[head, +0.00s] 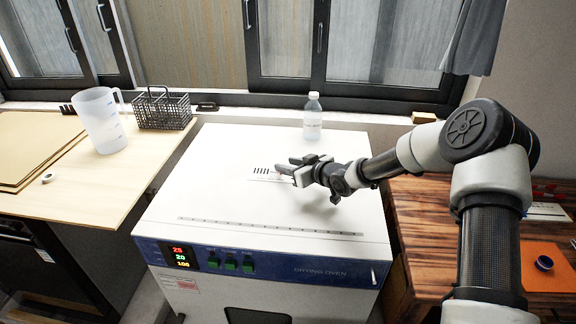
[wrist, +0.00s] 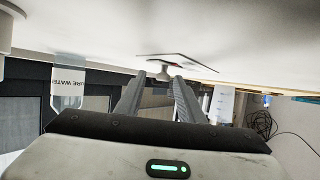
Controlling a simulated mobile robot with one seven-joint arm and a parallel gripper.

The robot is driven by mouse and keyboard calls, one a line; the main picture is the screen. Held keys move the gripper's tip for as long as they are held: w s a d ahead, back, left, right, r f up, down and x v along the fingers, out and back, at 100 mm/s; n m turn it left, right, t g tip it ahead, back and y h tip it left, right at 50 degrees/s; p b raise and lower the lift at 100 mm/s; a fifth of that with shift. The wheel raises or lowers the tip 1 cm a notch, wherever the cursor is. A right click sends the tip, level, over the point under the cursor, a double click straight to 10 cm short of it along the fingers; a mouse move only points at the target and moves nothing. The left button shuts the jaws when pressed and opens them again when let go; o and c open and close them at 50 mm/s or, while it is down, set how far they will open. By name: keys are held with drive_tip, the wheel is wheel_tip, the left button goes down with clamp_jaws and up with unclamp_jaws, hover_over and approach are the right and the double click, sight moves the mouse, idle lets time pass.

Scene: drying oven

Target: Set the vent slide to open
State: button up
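The drying oven (head: 225,195) is a white box with a flat top and a blue front panel. On its top are dark vent slots (head: 261,170), with a small red mark beside them near my fingertips. My gripper (head: 284,165) is low over the oven top, reaching left, its fingers apart. In the wrist view, which looks upside down, a small pale knob with a red part (wrist: 163,74) hangs from a thin dark-edged plate (wrist: 192,62). The knob lies between or just beyond the fingertips (wrist: 160,80), with gaps at its sides. The slide's setting cannot be read.
A clear water bottle (head: 313,117) stands at the oven's back edge, behind my gripper. A plastic jug (head: 102,122) and a wire basket (head: 163,111) stand on the left bench. A wooden table (head: 430,225) is at the right. The oven top's front half is clear.

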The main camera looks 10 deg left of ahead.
drive_tip(key=shift+s, duration=0.1)
drive_tip(key=p+v, duration=0.1)
drive_tip(key=v, duration=1.6)
drive_tip(key=shift+d, duration=0.1)
